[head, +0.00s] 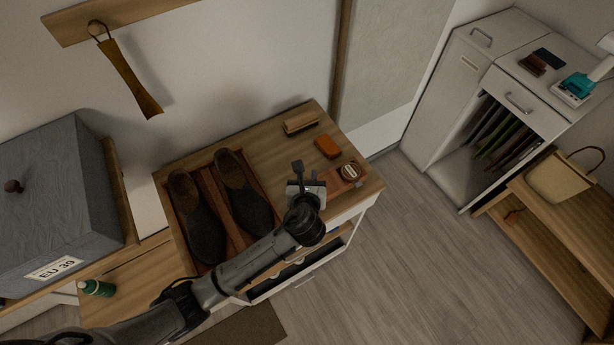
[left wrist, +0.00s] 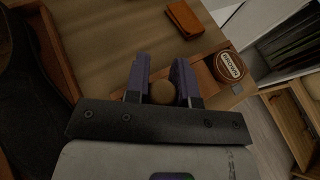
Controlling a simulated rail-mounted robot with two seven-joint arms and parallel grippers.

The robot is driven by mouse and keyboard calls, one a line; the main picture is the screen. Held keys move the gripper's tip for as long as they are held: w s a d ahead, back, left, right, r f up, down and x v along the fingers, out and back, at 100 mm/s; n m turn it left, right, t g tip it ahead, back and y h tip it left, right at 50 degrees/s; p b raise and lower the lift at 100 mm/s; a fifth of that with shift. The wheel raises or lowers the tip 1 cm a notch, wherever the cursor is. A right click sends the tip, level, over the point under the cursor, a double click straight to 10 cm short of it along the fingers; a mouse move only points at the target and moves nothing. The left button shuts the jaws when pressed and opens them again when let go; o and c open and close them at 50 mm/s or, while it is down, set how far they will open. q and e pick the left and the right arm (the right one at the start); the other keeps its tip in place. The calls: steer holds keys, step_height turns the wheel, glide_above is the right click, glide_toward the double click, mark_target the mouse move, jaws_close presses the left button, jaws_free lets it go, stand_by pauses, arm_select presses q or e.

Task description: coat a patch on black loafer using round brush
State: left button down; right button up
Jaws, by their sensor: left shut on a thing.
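A pair of black loafers stands side by side on the left part of the wooden worktop. The right-hand loafer (head: 249,206) is nearer my left gripper, and the other loafer (head: 199,230) is left of it. My left gripper (head: 304,184) is over the worktop's right part, beside a shallow wooden tray. In the left wrist view its fingers (left wrist: 163,88) are shut on a round brown knob, seemingly the round brush's handle (left wrist: 162,93). The brush's bristles are hidden. A tin marked BROWN (head: 350,172) sits close by, and it also shows in the wrist view (left wrist: 229,66).
An orange-brown block (head: 327,147) and a wooden brush (head: 301,122) lie at the back of the worktop (head: 268,150). A grey box (head: 60,200) stands at left, with a green bottle (head: 97,288) below. A white cabinet (head: 450,90) stands right, across open floor.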

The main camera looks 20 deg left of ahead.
arm_select(q)
steer(key=shift+f, duration=0.5)
stand_by(0.4)
stand_by(0.6)
step_height(320, 180, up, 4)
steer(key=p, duration=0.6)
steer(key=shift+r, duration=0.25)
step_height(320, 180, up, 3)
steer(key=p, duration=0.4)
steer(key=shift+f, duration=0.2)
stand_by(0.4)
